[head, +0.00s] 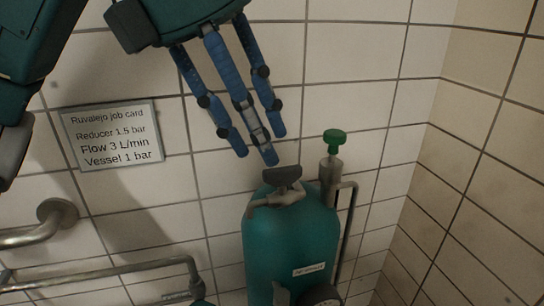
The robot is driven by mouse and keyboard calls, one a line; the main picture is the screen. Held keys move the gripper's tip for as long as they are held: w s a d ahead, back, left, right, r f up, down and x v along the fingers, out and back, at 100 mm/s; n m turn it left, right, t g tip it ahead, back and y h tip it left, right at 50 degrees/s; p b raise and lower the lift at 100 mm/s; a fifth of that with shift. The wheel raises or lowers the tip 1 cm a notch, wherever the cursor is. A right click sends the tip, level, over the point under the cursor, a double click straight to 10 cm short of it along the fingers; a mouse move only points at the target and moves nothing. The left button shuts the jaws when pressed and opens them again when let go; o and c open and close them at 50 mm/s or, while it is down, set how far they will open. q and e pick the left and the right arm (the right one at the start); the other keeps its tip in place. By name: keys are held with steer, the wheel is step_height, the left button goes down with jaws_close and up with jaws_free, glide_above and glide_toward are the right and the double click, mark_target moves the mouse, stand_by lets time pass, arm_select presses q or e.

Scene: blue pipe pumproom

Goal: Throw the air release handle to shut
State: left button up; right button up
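A teal vessel (290,240) stands against the tiled wall. On its top sits a metal valve with a dark grey handle (282,176); a bent spout (262,200) points left. A small label (309,270) on the vessel is too blurred to read surely, so I cannot confirm which handle is the air release. My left gripper (255,150) hangs above and left of the dark handle. Its blue fingers point down, spread and empty, and appear not to touch the handle. My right gripper is not in view.
A green knob (334,138) tops a metal valve right of the dark handle, with a pipe (348,225) running down. A gauge (320,296) is cut off below. A job card (112,135) hangs left; metal pipes (100,272) run lower left. The right wall corner is clear.

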mark_target(282, 177)
arm_select(q)
steer(key=x, duration=0.2)
steer(key=p+x, duration=0.1)
steer(key=x, duration=0.1)
steer(key=shift+w+f, duration=0.2)
steer(key=shift+w, duration=0.05)
steer(key=shift+s+d+f, duration=0.1)
steer(key=shift+f, duration=0.1)
jaws_close()
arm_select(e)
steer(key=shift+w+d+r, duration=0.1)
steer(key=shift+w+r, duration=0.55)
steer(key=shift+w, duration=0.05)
